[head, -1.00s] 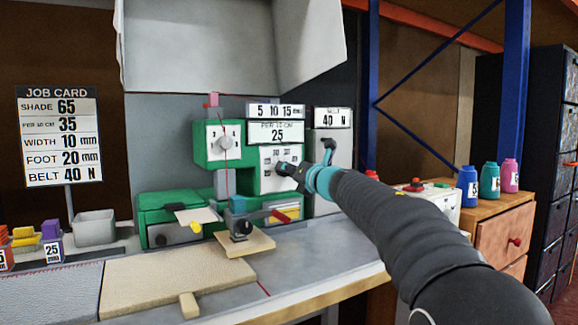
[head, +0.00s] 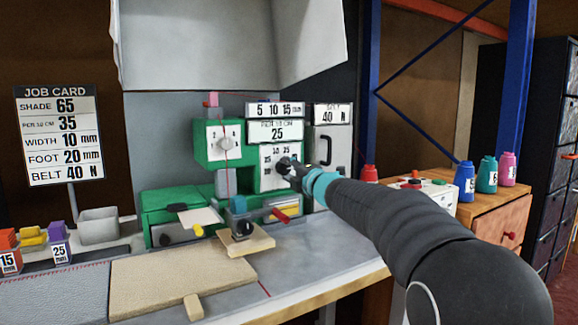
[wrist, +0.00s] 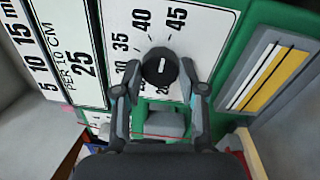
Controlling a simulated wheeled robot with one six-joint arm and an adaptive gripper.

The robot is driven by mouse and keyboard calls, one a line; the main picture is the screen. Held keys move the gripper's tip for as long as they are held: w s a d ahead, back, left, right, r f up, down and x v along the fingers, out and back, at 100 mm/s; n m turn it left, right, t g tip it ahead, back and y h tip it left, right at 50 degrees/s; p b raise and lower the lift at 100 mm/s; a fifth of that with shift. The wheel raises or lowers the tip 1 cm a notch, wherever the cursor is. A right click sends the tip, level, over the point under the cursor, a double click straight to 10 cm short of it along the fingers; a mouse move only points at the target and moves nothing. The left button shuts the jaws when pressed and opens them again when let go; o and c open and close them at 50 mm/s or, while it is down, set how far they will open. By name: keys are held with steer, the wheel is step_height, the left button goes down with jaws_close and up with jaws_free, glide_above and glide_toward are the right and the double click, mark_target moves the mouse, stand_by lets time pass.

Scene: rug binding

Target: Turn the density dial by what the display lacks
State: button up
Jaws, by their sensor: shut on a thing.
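The density dial (head: 283,165) is a dark round knob on a white number plate on the green binding machine's right front. In the wrist view the dial (wrist: 160,67) sits between my fingertips, with a short pale mark on its face; 35, 40 and 45 are printed around its upper side. My gripper (wrist: 159,72) is shut on the dial, one finger on each side; it also shows in the head view (head: 290,168). The display (head: 276,132) above reads 25, and PER 10 CM shows beside it in the wrist view. The job card (head: 61,135) lists PER 10 CM 35.
A 5 10 15 mm scale (head: 275,109) is above the display. A grey box with a handle (head: 331,150) stands right of the machine. A red-tipped lever (head: 281,215) projects below the dial. Thread cones (head: 487,177) stand on the wooden cabinet at right.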

steer(key=shift+m, duration=0.7)
steer(key=shift+p, duration=0.35)
steer(key=o, duration=1.1)
steer(key=shift+o, duration=0.2)
steer(key=v, duration=1.2)
